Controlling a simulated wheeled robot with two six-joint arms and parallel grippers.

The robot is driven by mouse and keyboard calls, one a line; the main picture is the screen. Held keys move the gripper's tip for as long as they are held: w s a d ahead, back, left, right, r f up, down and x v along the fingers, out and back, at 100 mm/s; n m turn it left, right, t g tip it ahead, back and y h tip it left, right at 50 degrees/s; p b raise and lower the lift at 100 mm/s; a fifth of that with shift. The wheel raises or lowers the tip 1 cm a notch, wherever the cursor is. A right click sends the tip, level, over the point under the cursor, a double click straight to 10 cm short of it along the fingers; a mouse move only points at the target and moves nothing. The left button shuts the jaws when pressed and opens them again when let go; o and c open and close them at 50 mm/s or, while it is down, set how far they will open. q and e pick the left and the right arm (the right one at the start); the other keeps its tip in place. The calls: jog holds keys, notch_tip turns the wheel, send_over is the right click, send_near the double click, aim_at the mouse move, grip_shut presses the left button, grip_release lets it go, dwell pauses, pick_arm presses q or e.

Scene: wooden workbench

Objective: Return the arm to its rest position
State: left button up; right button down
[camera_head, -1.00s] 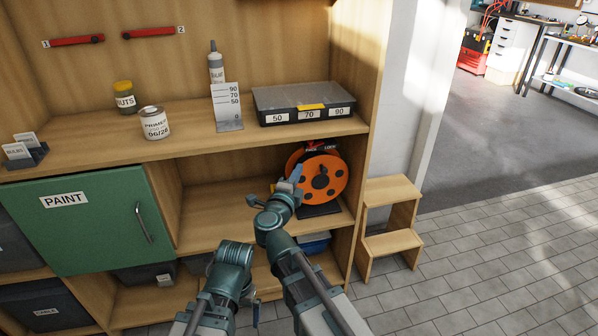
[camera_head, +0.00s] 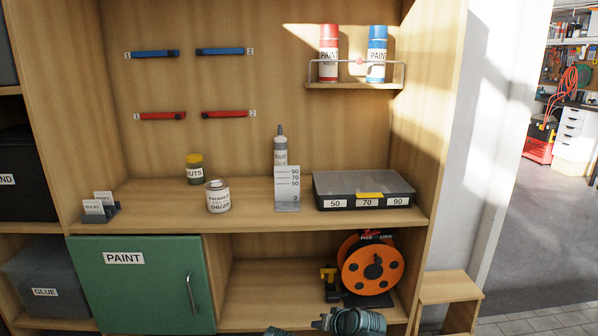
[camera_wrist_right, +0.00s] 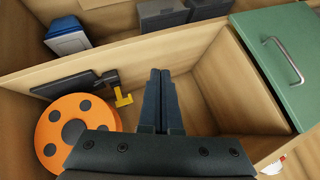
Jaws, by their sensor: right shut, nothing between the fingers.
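My right gripper (camera_wrist_right: 160,100) is shut and empty in the wrist view, its two dark fingers side by side in front of the lower shelf bay. My left gripper is not in view.
A black-and-yellow tool (camera_head: 328,285) stands beside the reel. The green PAINT door (camera_head: 140,285) is closed, left of the open bay. A wooden step stool (camera_head: 449,290) stands at right.

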jog(key=s+d+f+n+g+h, duration=0.1)
jog(key=s+d+f+g+h, duration=0.5)
jog(key=s+d, duration=0.65)
pick_arm(q)
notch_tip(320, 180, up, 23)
jog(key=p, duration=2.3)
pick_arm(e)
jog(key=s+a+r+n, duration=0.1)
jog(key=s+a+r, duration=0.1)
jog(key=a+r, duration=0.2)
jog(key=s+a+r+n+g, duration=0.1)
jog(key=a+r, duration=0.3)
jog(key=r, duration=0.7)
jog(key=s+a+r+n+g, duration=0.1)
jog(key=s+a+r, duration=0.2)
jog(key=r, duration=0.4)
jog(key=shift+s+a+r+n, duration=0.25)
jog(key=shift+a+n, duration=0.15)
jog(key=shift+a, duration=0.1)
jog(key=shift+f, duration=0.1)
jog(key=shift+s, duration=0.1)
